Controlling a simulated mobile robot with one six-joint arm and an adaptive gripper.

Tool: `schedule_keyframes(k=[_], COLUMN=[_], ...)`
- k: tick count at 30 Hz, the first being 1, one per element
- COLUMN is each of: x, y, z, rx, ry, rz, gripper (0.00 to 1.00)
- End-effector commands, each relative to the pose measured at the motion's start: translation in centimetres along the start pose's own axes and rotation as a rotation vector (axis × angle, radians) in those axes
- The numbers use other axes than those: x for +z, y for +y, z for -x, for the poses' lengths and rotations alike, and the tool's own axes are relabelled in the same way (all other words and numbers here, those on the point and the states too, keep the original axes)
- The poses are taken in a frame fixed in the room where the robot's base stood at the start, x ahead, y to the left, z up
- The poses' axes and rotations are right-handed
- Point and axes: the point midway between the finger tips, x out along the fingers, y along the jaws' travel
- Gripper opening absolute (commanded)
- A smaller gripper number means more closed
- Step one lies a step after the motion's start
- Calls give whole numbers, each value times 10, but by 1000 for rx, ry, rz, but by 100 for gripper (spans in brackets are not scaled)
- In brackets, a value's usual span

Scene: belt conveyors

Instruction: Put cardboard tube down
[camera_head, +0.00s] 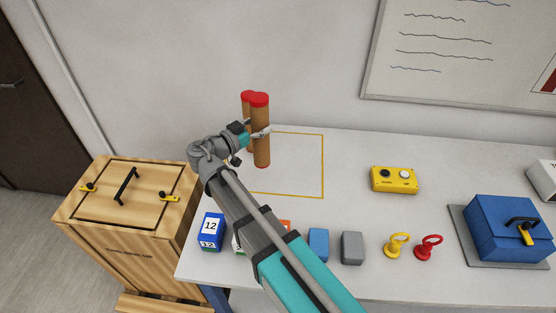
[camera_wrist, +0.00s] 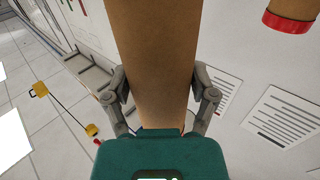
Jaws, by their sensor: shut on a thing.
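My gripper (camera_head: 262,132) is shut on a brown cardboard tube (camera_head: 261,152) with a red cap, held roughly upright over the left part of a yellow-outlined rectangle (camera_head: 323,165) on the table. In the wrist view the tube (camera_wrist: 150,60) stands between both fingers of my gripper (camera_wrist: 162,95). I cannot tell whether its lower end touches the table. A second red-capped tube (camera_head: 246,98) is close behind it to the left, partly hidden. Its red end also shows in the wrist view (camera_wrist: 287,22).
The right part of the rectangle is clear. A yellow button box (camera_head: 394,180) is to the right. Along the front are a blue block (camera_head: 318,244), a grey block (camera_head: 352,248) and yellow and red rings (camera_head: 428,247). A wooden crate (camera_head: 120,225) is left.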

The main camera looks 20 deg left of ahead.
Motion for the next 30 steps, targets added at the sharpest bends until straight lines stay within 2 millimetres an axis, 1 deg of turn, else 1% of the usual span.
schedule_keyframes(k=[1, 6, 12, 18, 30], x=[-6, -18, -30, -34, -32], y=[-2, -15, -29, -35, -36], z=[-6, -30, -53, -62, -64], rx=[-17, -107, -214, -262, -265], ry=[1, 1, 1, 1, 1], rz=[0, -1, -2, -2, -2], gripper=[21, 21, 21, 21, 21])
